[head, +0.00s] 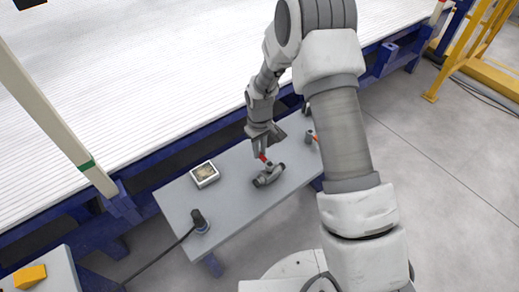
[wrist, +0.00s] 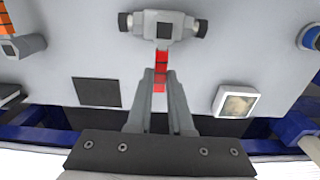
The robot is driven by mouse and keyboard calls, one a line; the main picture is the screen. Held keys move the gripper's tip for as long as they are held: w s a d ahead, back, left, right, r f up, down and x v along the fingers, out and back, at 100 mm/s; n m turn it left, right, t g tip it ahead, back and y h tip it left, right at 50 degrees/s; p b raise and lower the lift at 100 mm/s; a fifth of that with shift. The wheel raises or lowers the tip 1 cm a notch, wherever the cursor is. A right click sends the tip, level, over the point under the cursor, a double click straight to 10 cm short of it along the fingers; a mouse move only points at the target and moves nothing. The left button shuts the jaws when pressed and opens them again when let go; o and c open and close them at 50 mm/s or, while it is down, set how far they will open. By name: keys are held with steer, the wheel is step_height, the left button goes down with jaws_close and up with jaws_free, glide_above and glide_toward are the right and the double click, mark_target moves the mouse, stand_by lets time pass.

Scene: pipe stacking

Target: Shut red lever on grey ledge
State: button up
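A grey valve (head: 268,176) with a red lever (head: 263,158) lies on the grey ledge (head: 235,206), near its middle. In the wrist view the valve body (wrist: 163,26) is at the top centre, and the red lever (wrist: 161,62) points from it towards my gripper. My gripper (wrist: 160,75) reaches down over the ledge, its two fingers on either side of the lever's free end. The lever fills the narrow gap between the fingertips, so the fingers look shut on it. In the head view my gripper (head: 262,150) is just above the valve.
A small framed box (head: 204,174) and a dark upright fitting with a cable (head: 200,221) are on the ledge's left part. Another grey fitting (head: 309,137) with orange is to the right. A white corrugated surface (head: 150,80) rises behind, with blue beams.

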steer(key=o, duration=0.4)
step_height(320, 180, up, 18)
steer(key=p, duration=0.5)
steer(key=shift+f, duration=0.25)
steer(key=shift+d, duration=0.1)
